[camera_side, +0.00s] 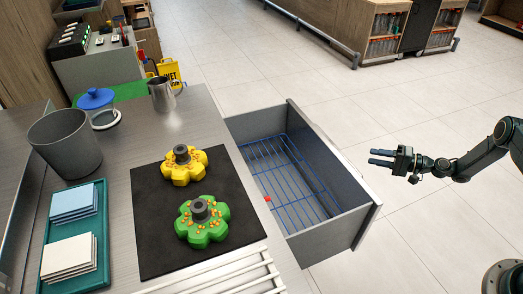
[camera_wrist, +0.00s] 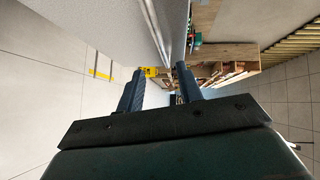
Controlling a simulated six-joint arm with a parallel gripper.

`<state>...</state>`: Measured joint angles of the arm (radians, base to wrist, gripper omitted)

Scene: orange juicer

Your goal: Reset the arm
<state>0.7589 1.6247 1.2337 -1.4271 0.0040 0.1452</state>
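My gripper (camera_side: 371,157) is at the right of the side view, held in the air over the floor, to the right of the pulled-out drawer (camera_side: 359,225). Its two fingers point left, toward the drawer and counter, and stand apart with nothing between them. The wrist view also shows both fingers of my gripper (camera_wrist: 166,68) spread and empty. My arm reaches in from the right edge of the side view and touches nothing that I can see.
The grey counter (camera_side: 195,112) holds a black mat (camera_side: 150,225) with a yellow flower-shaped piece (camera_side: 183,170) and a green one (camera_side: 202,226), a grey bin (camera_side: 66,145), a metal pitcher (camera_side: 161,94) and a teal tray (camera_side: 102,200). A blue wire rack (camera_side: 290,180) lies in the drawer. Floor around my gripper is clear.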

